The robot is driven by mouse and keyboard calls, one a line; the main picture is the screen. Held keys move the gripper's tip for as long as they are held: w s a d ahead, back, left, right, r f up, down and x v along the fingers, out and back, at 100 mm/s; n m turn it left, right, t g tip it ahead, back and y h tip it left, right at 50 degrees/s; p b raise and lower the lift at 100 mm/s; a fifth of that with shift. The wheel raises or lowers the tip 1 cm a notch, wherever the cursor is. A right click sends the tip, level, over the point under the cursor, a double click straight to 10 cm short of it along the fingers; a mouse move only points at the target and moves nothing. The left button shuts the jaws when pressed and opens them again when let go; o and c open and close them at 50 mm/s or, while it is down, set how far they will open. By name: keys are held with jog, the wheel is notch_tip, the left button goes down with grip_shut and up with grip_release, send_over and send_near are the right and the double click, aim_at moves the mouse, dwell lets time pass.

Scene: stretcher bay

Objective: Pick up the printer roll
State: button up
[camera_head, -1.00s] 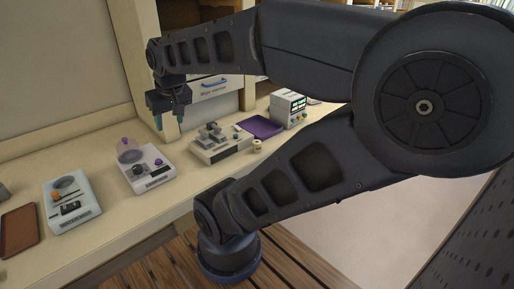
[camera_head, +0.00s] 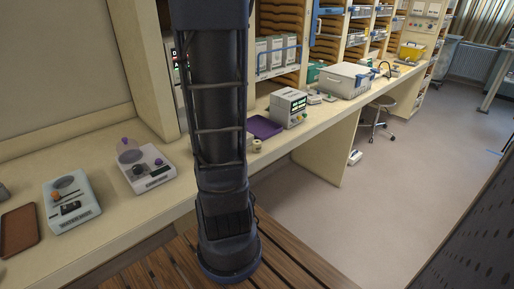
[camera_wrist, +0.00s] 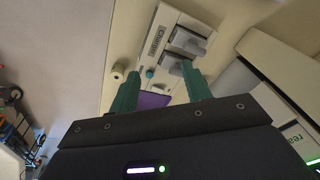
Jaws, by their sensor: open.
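The likely printer roll (camera_head: 257,146) is a small cream roll standing on the counter, just right of my arm in the head view. It also shows in the wrist view (camera_wrist: 118,72), to the left of my left finger. My gripper (camera_wrist: 160,70) has two teal fingers spread apart with nothing held between them. It is above the counter, and the roll lies outside the gap between the fingers. In the head view my upright arm hides the gripper.
A purple tray (camera_head: 264,127) lies behind the roll, beside a monitor unit (camera_head: 288,107). A device labelled Charger (camera_wrist: 160,42) is close to the roll in the wrist view. Other devices (camera_head: 145,170) and a brown tray (camera_head: 20,229) are at left.

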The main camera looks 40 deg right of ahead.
jog(key=s+d+f+m+g, duration=0.1)
jog(key=d+f+m, duration=0.35)
jog(key=d, duration=0.45)
jog(key=m, duration=0.3)
send_over(257, 142)
jog(key=shift+g+y, duration=0.3)
notch_tip(257, 142, down, 6)
jog(key=shift+w+d+f, duration=0.1)
jog(key=shift+f, duration=5.2)
jog(key=shift+c, duration=0.2)
jog(key=c, duration=0.7)
